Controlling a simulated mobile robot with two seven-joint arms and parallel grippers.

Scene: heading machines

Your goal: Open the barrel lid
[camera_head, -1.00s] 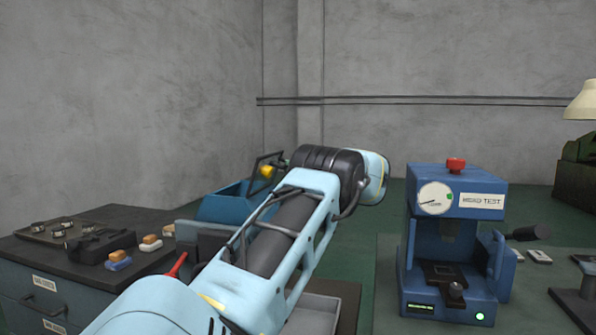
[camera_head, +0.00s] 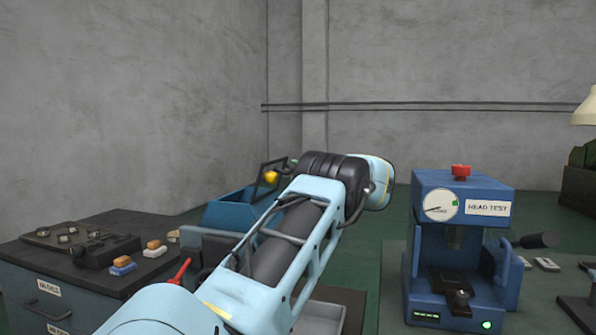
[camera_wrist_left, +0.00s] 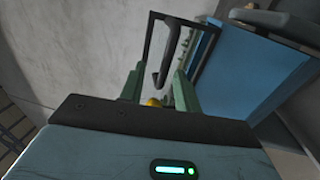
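A dark framed flap (camera_head: 268,180), which looks like the barrel lid, stands raised and tilted at the blue machine (camera_head: 228,210). A yellow knob (camera_head: 271,177) shows in front of it. In the left wrist view, the flap's dark frame (camera_wrist_left: 148,42) and a hooked dark bar (camera_wrist_left: 167,52) lie ahead of my left gripper (camera_wrist_left: 159,70). Its two green fingers are apart, with the bar seen between them. I cannot tell whether they touch it. In the head view my left arm hides most of the gripper. My right gripper is not in view.
A dark-topped cabinet (camera_head: 90,285) at the left holds a black device, several metal parts and small blocks. A blue head-test press (camera_head: 462,205) stands on the bench at the right. A grey tray (camera_head: 320,318) is partly hidden behind my left arm.

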